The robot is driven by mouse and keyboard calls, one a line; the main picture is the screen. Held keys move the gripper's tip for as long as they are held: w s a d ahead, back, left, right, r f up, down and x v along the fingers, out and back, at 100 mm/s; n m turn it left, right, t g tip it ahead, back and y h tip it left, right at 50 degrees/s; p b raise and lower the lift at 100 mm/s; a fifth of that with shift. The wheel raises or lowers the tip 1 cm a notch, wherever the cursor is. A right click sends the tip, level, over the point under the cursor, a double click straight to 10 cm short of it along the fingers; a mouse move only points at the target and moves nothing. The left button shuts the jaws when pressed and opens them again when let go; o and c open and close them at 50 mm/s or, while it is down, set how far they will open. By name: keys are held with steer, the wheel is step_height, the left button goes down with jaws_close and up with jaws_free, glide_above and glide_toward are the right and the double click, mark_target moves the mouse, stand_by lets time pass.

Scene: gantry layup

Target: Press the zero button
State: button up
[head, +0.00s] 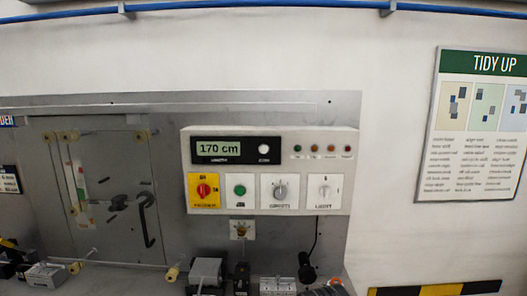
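A light grey control box (270,136) is mounted on the metal back panel in the middle of the head view. On its upper left is a black display (224,150) reading "170 cm". At the right end of this black strip is a small round white button (264,149); the small label under it is blurred but looks like "ZERO". Nothing covers the button or touches it. My gripper is not in view.
Below the display are a red knob on yellow (204,190), a green button (239,190), a grey knob (280,190) and a white switch (324,190). Small lamps (314,149) sit upper right. Blocks and tools (205,270) line the bottom edge. Space before the box looks clear.

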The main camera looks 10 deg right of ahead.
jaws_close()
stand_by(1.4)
